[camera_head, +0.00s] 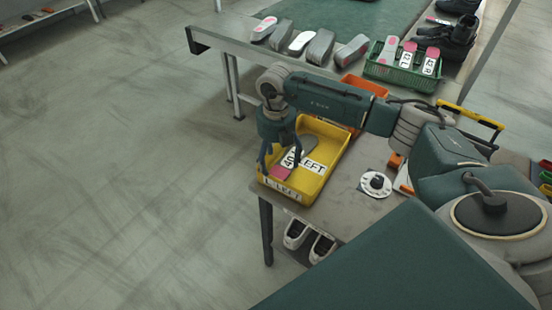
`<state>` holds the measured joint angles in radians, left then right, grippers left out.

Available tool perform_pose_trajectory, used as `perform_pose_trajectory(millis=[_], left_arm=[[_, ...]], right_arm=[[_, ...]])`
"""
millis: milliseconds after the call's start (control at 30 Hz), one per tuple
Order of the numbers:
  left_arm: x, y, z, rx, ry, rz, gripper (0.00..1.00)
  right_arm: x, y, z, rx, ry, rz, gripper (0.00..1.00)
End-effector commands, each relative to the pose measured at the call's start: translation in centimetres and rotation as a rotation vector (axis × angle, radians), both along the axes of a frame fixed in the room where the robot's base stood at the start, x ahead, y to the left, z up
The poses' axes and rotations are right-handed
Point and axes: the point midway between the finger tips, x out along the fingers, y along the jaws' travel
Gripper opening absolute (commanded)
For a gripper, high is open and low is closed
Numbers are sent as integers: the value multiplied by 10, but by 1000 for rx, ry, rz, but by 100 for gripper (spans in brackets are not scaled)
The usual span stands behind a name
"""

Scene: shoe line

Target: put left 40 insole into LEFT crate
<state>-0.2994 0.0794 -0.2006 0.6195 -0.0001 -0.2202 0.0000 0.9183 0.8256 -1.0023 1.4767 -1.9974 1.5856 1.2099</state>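A yellow crate (330,176) stands on the near end of the grey table, with a LEFT label on its floor and another label on its front wall. An insole (308,144) with a grey toe, a white label reading 40 and a pink heel lies inside the yellow crate, apparently on its floor. My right gripper (280,160) points down over the crate's left part, its fingers spread apart above and beside the insole. The fingers hide part of the insole and I see no clear grip on it. My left gripper is out of view.
An orange crate (354,87) stands behind, partly hidden by my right arm. A green crate (377,71) holds several labelled insoles. Grey shoe pieces (320,46) and dark boots (444,38) stand at the back. A round dial (376,184) lies right of the yellow crate. Floor at left is clear.

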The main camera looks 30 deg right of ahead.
Motion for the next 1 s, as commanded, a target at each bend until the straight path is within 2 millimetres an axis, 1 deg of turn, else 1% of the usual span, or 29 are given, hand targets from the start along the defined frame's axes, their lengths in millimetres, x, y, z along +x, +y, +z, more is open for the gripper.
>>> perform_pose_trajectory(millis=[33, 267, 367, 467, 500, 567, 800, 900, 1000], left_arm=[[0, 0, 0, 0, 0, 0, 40], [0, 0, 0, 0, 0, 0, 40], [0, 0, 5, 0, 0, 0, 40], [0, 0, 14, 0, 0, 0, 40], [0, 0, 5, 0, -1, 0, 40], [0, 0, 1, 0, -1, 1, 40], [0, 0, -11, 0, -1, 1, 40], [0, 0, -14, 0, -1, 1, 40], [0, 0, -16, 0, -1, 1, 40]], right_arm=[[-2, -3, -2, -6, 6, -1, 74], [-1, -3, -1, -6, 5, -2, 74], [-1, -3, 5, -6, 2, -2, 74], [0, -2, 19, -5, 0, -1, 74], [1, -2, 21, -4, -2, 0, 74], [2, -2, 33, -4, -6, 0, 74], [2, -1, 88, -3, -7, 1, 74], [2, -1, 107, -2, -6, 0, 74], [1, -1, 121, -1, -4, -1, 74]])
